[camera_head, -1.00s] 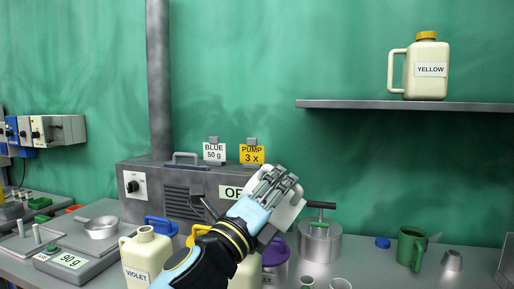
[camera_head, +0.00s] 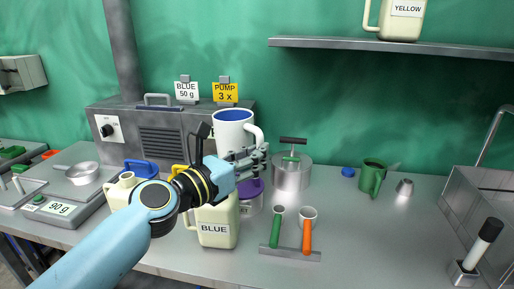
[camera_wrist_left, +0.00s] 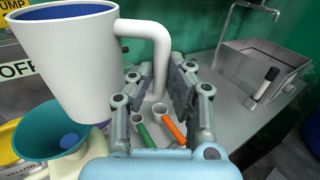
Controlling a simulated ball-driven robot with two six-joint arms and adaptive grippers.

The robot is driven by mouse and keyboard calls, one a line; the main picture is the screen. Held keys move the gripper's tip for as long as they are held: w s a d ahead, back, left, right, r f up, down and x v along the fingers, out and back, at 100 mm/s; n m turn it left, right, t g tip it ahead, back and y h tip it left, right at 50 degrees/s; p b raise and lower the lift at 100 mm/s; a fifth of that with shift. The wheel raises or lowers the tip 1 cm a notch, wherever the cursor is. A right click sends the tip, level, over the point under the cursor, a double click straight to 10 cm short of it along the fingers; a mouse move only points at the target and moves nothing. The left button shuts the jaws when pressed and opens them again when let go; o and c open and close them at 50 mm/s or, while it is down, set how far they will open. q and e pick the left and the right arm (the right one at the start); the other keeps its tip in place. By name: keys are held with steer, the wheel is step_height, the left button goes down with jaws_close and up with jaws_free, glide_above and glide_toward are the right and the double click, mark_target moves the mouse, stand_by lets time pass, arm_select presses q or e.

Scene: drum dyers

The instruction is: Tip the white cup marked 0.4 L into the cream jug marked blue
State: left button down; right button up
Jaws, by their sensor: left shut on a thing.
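The white cup (camera_head: 231,139) has a blue inside and stands nearly upright in the air, above the cream jug marked BLUE (camera_head: 216,230). No 0.4 L mark shows. My left gripper (camera_head: 251,160) is shut on the cup's handle at the cup's right side. In the left wrist view the cup (camera_wrist_left: 68,68) fills the upper left, and my left gripper's fingers (camera_wrist_left: 161,92) are at its handle. A teal funnel-shaped mouth (camera_wrist_left: 38,146) with blue in it shows below the cup. The jug's top is hidden by my arm in the head view. My right gripper is not in view.
A purple-lidded container (camera_head: 250,190) stands close behind the jug. A rack with a green-handled and an orange-handled scoop (camera_head: 290,252) is to its right. A grey oven (camera_head: 120,140) is behind. A shelf (camera_head: 390,48) is above.

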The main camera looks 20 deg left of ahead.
mark_target(257, 135)
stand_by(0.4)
arm_select(q)
steer(key=shift+r, duration=1.95)
